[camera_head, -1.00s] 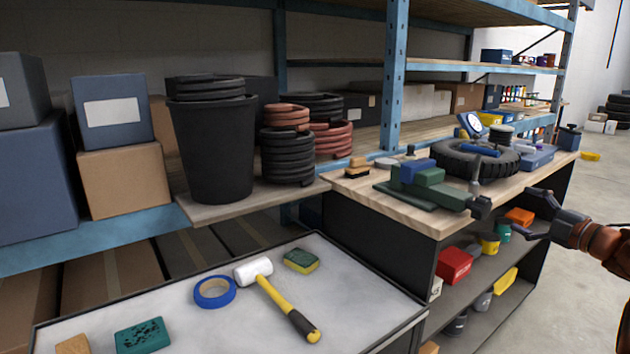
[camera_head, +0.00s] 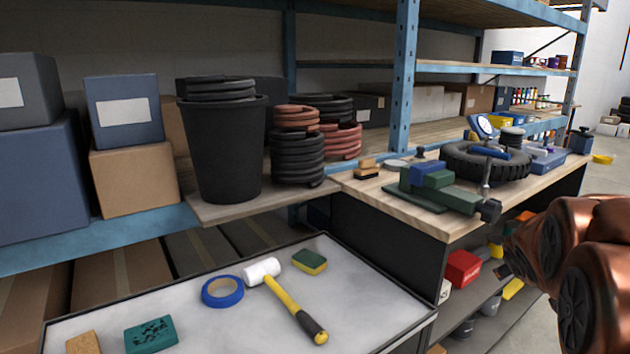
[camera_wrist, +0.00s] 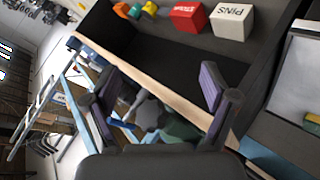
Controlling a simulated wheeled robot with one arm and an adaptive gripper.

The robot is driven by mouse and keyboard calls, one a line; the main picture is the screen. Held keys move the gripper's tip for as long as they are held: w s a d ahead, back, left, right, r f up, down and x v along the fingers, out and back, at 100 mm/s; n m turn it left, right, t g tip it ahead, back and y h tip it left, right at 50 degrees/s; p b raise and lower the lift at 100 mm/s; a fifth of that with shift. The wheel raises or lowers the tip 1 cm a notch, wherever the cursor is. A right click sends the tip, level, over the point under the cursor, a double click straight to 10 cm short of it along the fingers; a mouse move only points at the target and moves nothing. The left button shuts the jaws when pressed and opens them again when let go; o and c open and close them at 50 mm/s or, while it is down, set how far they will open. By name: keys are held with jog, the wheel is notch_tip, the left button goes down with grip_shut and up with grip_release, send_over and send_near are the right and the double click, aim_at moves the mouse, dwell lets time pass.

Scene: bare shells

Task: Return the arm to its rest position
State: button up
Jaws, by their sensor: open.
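My gripper (camera_wrist: 165,105) shows in the wrist view with its two purple-padded fingers spread wide and nothing held between them. Beyond the fingers lie the workbench's pale wooden edge (camera_wrist: 150,83) and a green object on the bench, partly hidden. In the head view, my copper-coloured arm is folded at the lower right, in front of the floor and the right end of the bench's lower shelf. The gripper itself cannot be made out there.
A workbench (camera_head: 415,214) carries a green vise (camera_head: 445,193) and a tyre (camera_head: 490,163). A grey-topped tray (camera_head: 375,310) holds a mallet (camera_head: 295,305), blue tape (camera_head: 222,292) and sponges. A black bin (camera_head: 222,150) stands behind. Open floor lies at far right.

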jog(key=s+a+f+m+g+y, duration=0.15)
jog(key=s+a+f+g, duration=0.3)
jog(key=s+a, duration=0.55)
jog(key=s+a+f+g+y, duration=0.3)
jog(key=s+a+f, duration=0.2)
jog(key=s+a, duration=0.6)
jog(key=s+a+f+m+g+y, duration=0.15)
jog(key=s+a+f+g, duration=0.4)
jog(key=s, duration=0.75)
notch_tip(320, 180, up, 21)
jog(key=a+n+t+p, duration=0.1)
jog(key=a+t+p, duration=0.1)
jog(key=p, duration=1.6)
jog(key=shift+y, duration=0.3)
